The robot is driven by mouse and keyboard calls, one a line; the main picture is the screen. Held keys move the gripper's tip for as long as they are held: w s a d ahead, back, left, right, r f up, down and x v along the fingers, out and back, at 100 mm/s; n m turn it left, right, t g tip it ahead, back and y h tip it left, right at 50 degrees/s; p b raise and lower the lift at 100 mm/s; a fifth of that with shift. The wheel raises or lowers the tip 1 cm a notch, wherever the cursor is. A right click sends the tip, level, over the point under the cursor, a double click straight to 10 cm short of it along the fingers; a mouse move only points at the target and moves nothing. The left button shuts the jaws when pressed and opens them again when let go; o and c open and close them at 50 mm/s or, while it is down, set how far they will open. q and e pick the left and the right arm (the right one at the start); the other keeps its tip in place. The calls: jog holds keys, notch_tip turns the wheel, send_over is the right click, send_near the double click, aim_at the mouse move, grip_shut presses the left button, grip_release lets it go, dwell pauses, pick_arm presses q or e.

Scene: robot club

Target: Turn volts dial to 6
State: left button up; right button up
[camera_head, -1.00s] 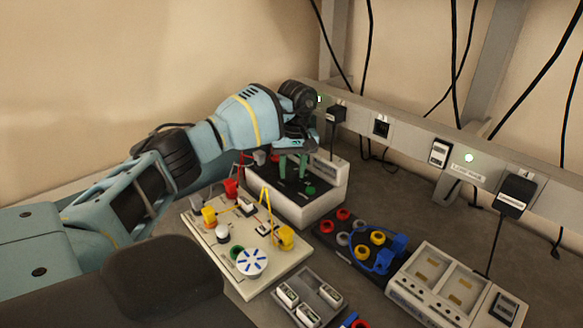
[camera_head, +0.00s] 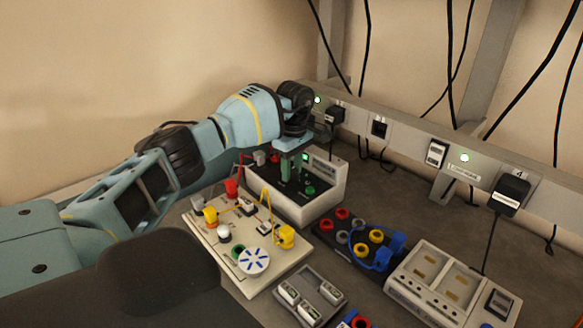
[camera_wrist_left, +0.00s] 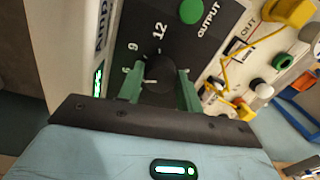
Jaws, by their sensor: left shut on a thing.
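The power supply (camera_head: 322,196) is a pale box with a dark top panel, behind the circuit board. In the left wrist view, its dark round dial (camera_wrist_left: 160,74) has the white marks 6, 9 and 12 around it. My left gripper (camera_head: 291,168) comes down over the panel. In the left wrist view, its green fingers (camera_wrist_left: 161,88) are shut on the dial, one on each side. The dial's pointer is too unclear to read, and the lower part of the dial is hidden. A green output button (camera_wrist_left: 191,11) sits beside the dial. My right gripper is not in view.
A pale circuit board (camera_head: 236,276) with yellow and red plugs stands in front of the supply. A dark tray of coloured rings (camera_head: 345,236) and a pale meter box (camera_head: 450,282) are to the right. A power rail (camera_head: 405,147) with plugs runs behind.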

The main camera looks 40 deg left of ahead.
aim_at(293, 169)
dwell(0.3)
pick_arm(q)
jog(key=o, duration=1)
jog(key=shift+w+r+b, duration=0.2)
jog(key=shift+r+b, duration=0.15)
jog(key=shift+r, duration=3.55)
jog(key=shift+f, duration=0.1)
